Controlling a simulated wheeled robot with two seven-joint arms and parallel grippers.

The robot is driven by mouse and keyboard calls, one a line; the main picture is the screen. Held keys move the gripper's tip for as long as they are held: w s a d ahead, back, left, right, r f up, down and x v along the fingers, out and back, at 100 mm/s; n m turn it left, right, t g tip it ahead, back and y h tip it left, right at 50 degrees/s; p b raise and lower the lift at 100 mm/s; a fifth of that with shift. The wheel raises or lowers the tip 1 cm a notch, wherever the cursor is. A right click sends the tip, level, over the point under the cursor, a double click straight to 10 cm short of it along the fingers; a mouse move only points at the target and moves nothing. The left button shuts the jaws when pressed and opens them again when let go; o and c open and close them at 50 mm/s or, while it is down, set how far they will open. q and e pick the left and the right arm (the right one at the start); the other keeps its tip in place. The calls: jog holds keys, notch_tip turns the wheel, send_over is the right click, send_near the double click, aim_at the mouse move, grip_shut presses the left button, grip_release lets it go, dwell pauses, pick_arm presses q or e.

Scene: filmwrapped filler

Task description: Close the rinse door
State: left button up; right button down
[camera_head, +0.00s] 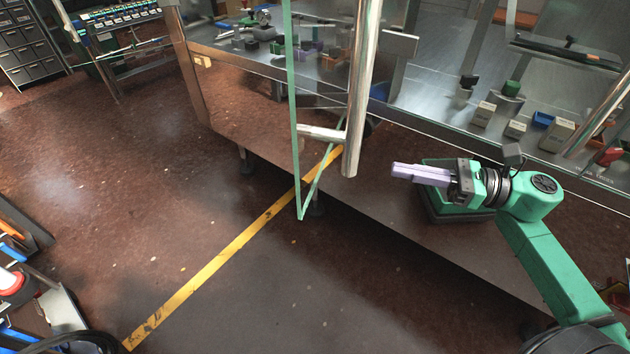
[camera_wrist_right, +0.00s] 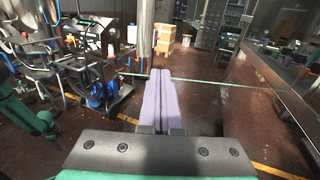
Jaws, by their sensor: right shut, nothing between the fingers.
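The rinse door is a clear glass pane (camera_head: 292,100) with green edges, standing open, swung out from the steel cabinet over the floor. Its long vertical metal handle (camera_head: 362,90) is joined to the glass by a short crossbar. In the right wrist view the handle (camera_wrist_right: 147,35) rises ahead of the fingers, and the glass's lower edge (camera_wrist_right: 215,80) crosses beyond them. My right gripper (camera_head: 397,170) has pale purple fingers pressed together, empty, pointing left. It is just right of the handle's lower end, seemingly apart from it. My left gripper is not in view.
The steel cabinet (camera_head: 270,85) holds small boxes and blocks behind glass. A dark green box-like thing (camera_head: 440,212) sits below my right gripper. A yellow floor line (camera_head: 225,255) runs under the door. Open floor lies to the left. Hoses and equipment (camera_wrist_right: 80,60) stand at left in the wrist view.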

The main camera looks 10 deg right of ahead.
aim_at(319, 151)
jog(key=p+x, duration=0.2)
jog(key=x, duration=0.2)
jog(key=p+x, duration=0.2)
jog(key=x, duration=0.2)
jog(key=w+p+x, duration=0.1)
jog(key=p+x, duration=0.1)
jog(key=x, duration=0.3)
jog(key=shift+d+r+p, duration=0.1)
jog(key=shift+d+p, duration=0.15)
jog(key=shift+p, duration=0.1)
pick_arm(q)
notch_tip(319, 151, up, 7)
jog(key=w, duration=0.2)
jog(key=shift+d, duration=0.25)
pick_arm(e)
jog(key=shift+a+f, duration=0.15)
jog(key=shift+f, duration=0.05)
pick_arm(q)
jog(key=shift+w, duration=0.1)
